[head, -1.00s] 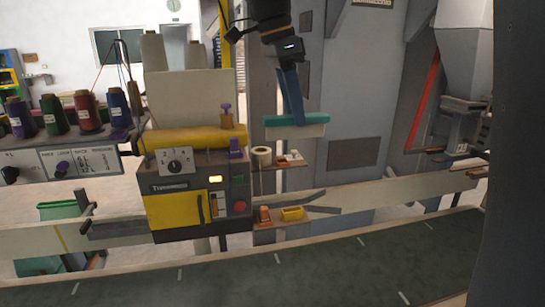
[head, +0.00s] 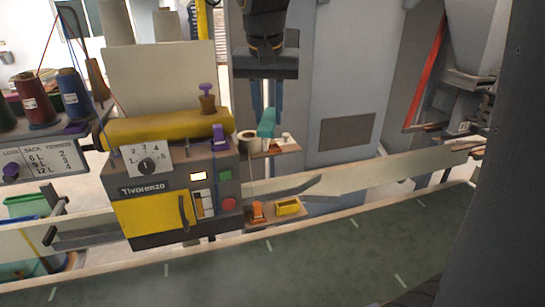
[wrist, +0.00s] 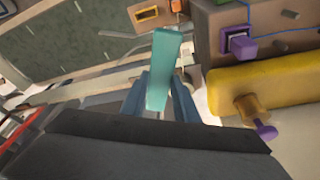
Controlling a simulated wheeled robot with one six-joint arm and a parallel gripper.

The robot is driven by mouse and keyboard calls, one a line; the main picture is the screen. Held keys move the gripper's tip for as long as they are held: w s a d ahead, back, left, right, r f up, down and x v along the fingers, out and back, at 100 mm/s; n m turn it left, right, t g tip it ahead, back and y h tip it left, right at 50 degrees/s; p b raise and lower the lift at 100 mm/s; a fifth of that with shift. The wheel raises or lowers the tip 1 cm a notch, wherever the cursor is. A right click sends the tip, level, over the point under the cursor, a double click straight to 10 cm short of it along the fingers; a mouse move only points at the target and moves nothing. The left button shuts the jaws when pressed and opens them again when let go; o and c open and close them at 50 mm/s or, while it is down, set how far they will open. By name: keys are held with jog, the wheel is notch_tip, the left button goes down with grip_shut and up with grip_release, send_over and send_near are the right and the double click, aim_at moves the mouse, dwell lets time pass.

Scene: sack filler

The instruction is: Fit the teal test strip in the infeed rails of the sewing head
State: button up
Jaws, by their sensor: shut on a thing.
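The teal test strip (head: 266,122) is between the blue fingers of my gripper (head: 267,103), which is shut on it. In the head view the strip is seen nearly end-on, over a small shelf at the right side of the sewing head (head: 165,190). In the wrist view the strip (wrist: 160,70) points away between the fingers (wrist: 160,100). Whether anything touches the strip from below cannot be told.
A roll (head: 247,143) sits on the upper shelf beside the strip. A lower shelf holds a yellow bin (head: 288,207) and an orange item (head: 257,211). A yellow cylinder (head: 165,126) with purple knobs tops the machine. A green belt (head: 320,255) runs in front.

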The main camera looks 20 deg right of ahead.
notch_tip(320, 180, down, 19)
jog(key=n+g+y+b, duration=0.1)
jog(key=n+y, duration=0.1)
jog(key=n, duration=0.9)
jog(key=w+d+n+g+y+b, duration=0.1)
jog(key=n+g+y+b, duration=0.1)
jog(key=n, duration=0.9)
jog(key=shift+w+d+n+y+b, duration=0.25)
jog(key=shift+w+n+y+b, duration=0.05)
jog(key=shift+n, duration=0.1)
jog(key=shift+f, duration=0.25)
jog(key=shift+f+b, duration=1.2)
jog(key=shift+f, duration=0.6)
jog(key=o, duration=1.1)
jog(key=shift+o, duration=0.2)
